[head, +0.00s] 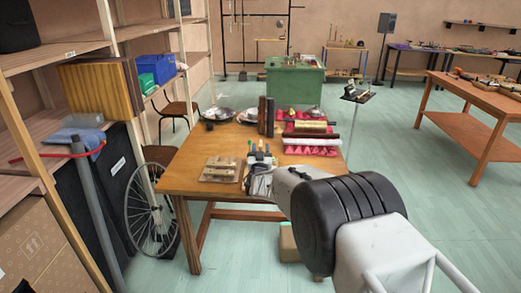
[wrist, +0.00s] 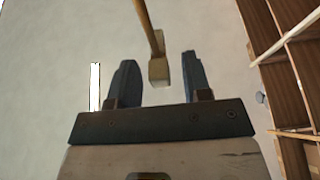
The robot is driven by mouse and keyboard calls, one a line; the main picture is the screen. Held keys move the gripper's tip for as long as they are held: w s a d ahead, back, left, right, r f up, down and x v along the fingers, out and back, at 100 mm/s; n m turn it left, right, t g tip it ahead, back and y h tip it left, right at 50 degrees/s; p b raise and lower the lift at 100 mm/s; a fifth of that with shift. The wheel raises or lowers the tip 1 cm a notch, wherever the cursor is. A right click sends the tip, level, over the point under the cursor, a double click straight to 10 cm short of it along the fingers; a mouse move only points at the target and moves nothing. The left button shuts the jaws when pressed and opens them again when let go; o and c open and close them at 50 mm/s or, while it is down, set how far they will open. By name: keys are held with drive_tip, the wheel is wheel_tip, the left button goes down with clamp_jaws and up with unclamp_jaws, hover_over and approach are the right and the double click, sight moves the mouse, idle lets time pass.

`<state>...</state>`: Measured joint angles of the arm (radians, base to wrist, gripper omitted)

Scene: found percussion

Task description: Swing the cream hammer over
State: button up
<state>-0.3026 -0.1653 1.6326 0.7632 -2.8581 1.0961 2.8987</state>
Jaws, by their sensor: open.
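The cream hammer shows in the wrist view, with a pale block head (wrist: 159,71) on a thin wooden handle that runs up out of the top of the picture. My gripper (wrist: 158,62) is open, with its two dark fingers apart. The hammer head appears in the gap between the fingers, closer to the right one, with no visible contact. How far it lies beyond the fingertips I cannot tell. In the head view my arm reaches over the wooden table (head: 189,180) to its front edge, and I cannot make out the hammer there.
A wooden block board (head: 219,169) lies left of my gripper. Dark upright blocks (head: 266,115) and red padded items (head: 312,151) stand behind. Metal bowls (head: 217,114) are at the back left. A bicycle wheel (head: 150,210) leans left of the table. Wooden shelving (wrist: 290,50) shows right in the wrist view.

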drive_tip(key=shift+s, duration=0.1)
drive_tip(key=v, duration=0.7)
drive_tip(key=shift+s, duration=0.3)
drive_tip(key=shift+f, duration=0.15)
drive_tip(key=shift+d, duration=0.1)
